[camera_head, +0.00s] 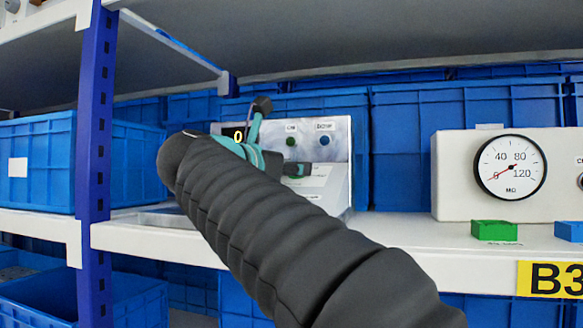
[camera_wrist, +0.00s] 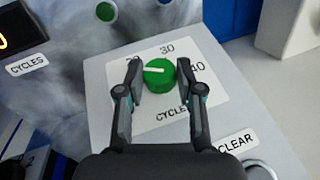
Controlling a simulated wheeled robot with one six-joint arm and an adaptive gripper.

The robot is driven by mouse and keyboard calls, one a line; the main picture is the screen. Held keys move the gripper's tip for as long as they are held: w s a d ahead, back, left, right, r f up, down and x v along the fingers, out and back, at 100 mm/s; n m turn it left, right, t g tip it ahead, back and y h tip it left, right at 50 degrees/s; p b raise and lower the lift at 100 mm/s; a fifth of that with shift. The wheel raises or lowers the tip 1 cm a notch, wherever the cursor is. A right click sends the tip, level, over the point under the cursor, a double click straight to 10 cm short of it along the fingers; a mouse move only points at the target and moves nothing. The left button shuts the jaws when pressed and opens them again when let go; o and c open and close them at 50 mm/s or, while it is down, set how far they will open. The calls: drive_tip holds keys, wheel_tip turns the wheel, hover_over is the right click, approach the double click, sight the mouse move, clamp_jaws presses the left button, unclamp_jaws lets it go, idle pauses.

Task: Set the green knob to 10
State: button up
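In the wrist view the green knob (camera_wrist: 158,76) sits on a white dial label with 20, 30 and 40 readable around it. Its white pointer line lies nearly level, to the left of the knob's middle. My gripper (camera_wrist: 160,74) has one finger on each side of the knob, and both fingers appear to touch it. The left finger partly covers the 20, and any lower number on that side is hidden. The word CYCLES is partly readable below the knob.
A display (camera_head: 237,136) reads 0 in yellow. Green (camera_head: 291,141) and blue (camera_head: 326,140) buttons are on the panel's upright face. A CLEAR label (camera_wrist: 236,141) and a round button (camera_wrist: 258,171) lie near my right finger. A gauge (camera_head: 510,167) stands to the right.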

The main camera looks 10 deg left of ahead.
drive_tip(key=shift+c, duration=1.4)
drive_tip(key=shift+f+n+y+b, duration=0.1)
drive_tip(key=shift+n+y+b, duration=0.2)
drive_tip(key=shift+y, duration=0.2)
drive_tip(key=shift+d+n+t+y+b, duration=0.2)
drive_tip(key=shift+n+t+y+b, duration=0.3)
drive_tip(key=shift+n+y, duration=0.2)
drive_tip(key=n+y, duration=0.4)
drive_tip(key=shift+d+r+t+y+p, duration=0.2)
drive_tip(key=shift+t+y+p, duration=0.1)
drive_tip(key=shift+t+p, duration=0.1)
drive_tip(key=shift+n+y+p, duration=0.35)
drive_tip(key=shift+n+y, duration=0.35)
drive_tip(key=shift+f+y, duration=0.1)
drive_tip(key=shift+y, duration=0.2)
